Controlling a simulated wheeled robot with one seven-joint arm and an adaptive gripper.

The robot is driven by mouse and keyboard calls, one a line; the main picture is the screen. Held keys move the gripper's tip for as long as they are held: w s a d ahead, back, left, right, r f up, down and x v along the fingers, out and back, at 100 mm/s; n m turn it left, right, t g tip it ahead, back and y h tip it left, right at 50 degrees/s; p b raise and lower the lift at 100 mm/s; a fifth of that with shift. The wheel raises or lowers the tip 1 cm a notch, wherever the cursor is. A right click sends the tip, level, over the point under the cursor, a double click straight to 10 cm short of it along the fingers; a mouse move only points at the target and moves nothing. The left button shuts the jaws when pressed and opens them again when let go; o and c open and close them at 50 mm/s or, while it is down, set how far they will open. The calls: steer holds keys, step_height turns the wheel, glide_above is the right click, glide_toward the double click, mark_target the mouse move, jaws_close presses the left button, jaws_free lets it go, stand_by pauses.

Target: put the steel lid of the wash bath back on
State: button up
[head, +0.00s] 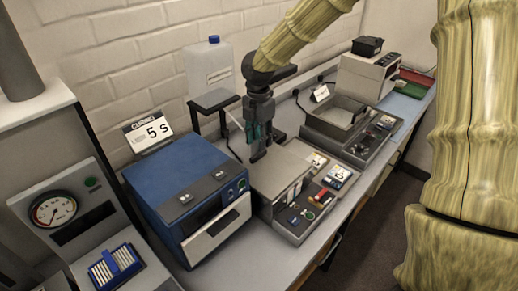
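My gripper (258,155) points down over the left part of a grey bench unit with a flat, pale grey top (290,165). Its dark fingers with greenish pads look close together. I cannot tell whether they grip anything or touch the top. A second unit behind and to the right has an open rectangular basin (341,112) with a dark rim. No label shows which unit is the wash bath. I cannot tell for sure whether the flat grey top is the steel lid; no separate lid is clearly seen.
A white canister (209,68) stands by the wall. A gauge unit (52,210) and blue rack (115,264) are at left. Bare bench (235,262) shows at the front.

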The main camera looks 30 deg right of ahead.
step_height(320, 180, up, 8)
steer(key=b, duration=0.1)
steer(key=shift+f, duration=0.15)
steer(key=shift+w, duration=0.1)
stand_by(0.4)
